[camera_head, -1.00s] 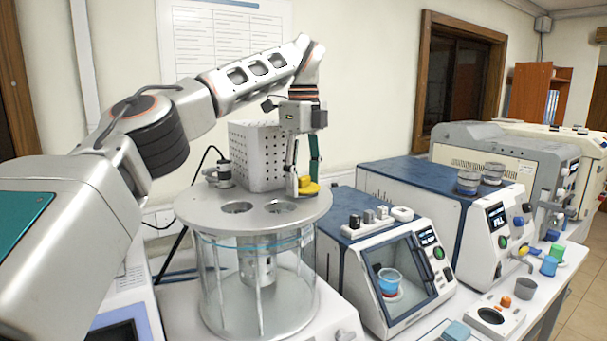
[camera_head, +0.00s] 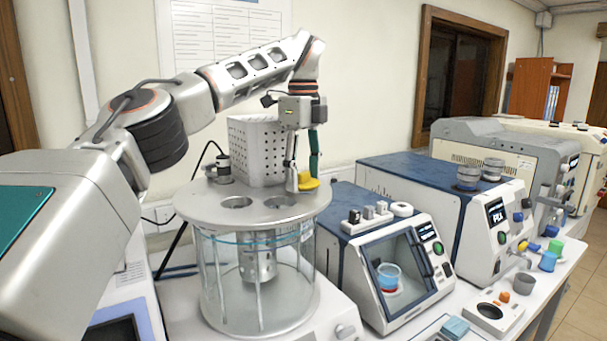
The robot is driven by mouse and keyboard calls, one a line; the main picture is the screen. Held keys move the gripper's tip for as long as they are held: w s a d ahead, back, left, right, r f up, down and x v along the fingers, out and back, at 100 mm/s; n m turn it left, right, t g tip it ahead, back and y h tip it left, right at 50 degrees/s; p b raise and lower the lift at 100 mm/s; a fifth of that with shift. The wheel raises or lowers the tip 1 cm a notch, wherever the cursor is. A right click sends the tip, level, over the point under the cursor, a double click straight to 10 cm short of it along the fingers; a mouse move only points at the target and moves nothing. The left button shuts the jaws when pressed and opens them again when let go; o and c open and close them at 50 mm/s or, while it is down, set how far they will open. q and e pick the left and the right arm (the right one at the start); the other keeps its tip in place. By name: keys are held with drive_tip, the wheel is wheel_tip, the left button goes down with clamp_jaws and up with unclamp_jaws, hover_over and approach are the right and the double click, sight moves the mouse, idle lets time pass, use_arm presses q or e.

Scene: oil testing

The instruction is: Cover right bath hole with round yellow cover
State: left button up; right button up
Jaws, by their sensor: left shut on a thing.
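The round yellow cover (camera_head: 309,184) is at the right rear of the bath's round metal lid (camera_head: 215,214). My left gripper (camera_head: 303,184) points down and is shut on the yellow cover, with one finger in front of it. I cannot tell whether the cover touches the lid. The right bath hole (camera_head: 281,202) is open, just left of and nearer than the cover. The left bath hole (camera_head: 236,203) is open too. My right gripper is not in view.
A perforated metal box (camera_head: 255,150) stands behind the lid, close to my left gripper. A small black device (camera_head: 222,168) sits at the lid's left rear. The glass bath (camera_head: 258,280) is below. A blue and white tester (camera_head: 385,260) stands close on the right.

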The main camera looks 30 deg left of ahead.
use_arm(q)
drive_tip(key=shift+f+b, duration=0.3)
drive_tip(key=shift+f, duration=0.15)
idle(0.4)
drive_tip(key=o, duration=0.8)
